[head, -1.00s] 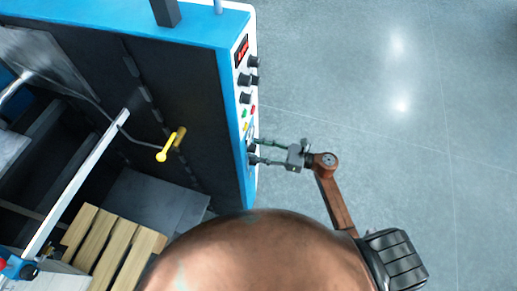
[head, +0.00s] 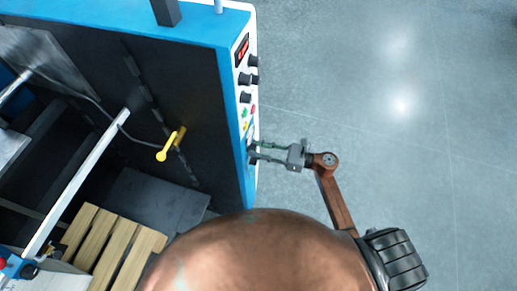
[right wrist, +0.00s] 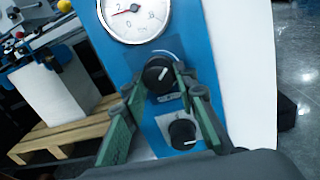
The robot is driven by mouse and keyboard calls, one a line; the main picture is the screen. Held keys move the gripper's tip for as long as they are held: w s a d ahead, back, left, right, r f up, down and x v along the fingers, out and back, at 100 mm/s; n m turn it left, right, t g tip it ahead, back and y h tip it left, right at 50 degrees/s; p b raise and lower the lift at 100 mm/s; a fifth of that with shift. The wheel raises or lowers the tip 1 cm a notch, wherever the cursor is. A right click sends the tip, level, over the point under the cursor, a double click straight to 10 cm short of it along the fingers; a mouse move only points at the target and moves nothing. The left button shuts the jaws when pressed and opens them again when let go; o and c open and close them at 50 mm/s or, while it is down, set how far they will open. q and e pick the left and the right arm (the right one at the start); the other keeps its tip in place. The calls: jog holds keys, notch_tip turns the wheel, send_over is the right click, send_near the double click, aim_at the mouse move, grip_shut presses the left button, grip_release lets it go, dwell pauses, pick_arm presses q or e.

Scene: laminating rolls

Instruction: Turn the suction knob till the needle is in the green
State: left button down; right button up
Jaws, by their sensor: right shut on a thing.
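The suction knob (right wrist: 157,74) is black with a pale pointer line and sits on the machine's blue panel in the right wrist view. My right gripper (right wrist: 160,80) is shut on it, one green finger on each side. Above the knob is a round white gauge (right wrist: 140,22) with a red needle pointing to the left, just below the 2. The gauge's top is cut off and I see no green zone on it. In the head view my right gripper (head: 255,150) reaches the panel from the right, and the knob is hard to make out there. My left gripper is not in view.
A second black knob (right wrist: 183,134) sits just below, between and close to the fingers. The blue machine (head: 205,30) has a red display (head: 242,52) and more black knobs on its side panel. A wooden pallet (head: 105,245) lies at lower left. The floor to the right is clear.

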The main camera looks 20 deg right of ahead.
jog(key=shift+m, duration=0.4)
jog(key=m+t+p, duration=0.1)
jog(key=m+p, duration=0.4)
jog(key=m, duration=1.4)
jog(key=shift+s+m+p, duration=0.15)
jog(key=shift+m+p, duration=0.15)
jog(key=o, duration=1.2)
jog(key=shift+a, duration=0.1)
jog(key=shift+c, duration=0.2)
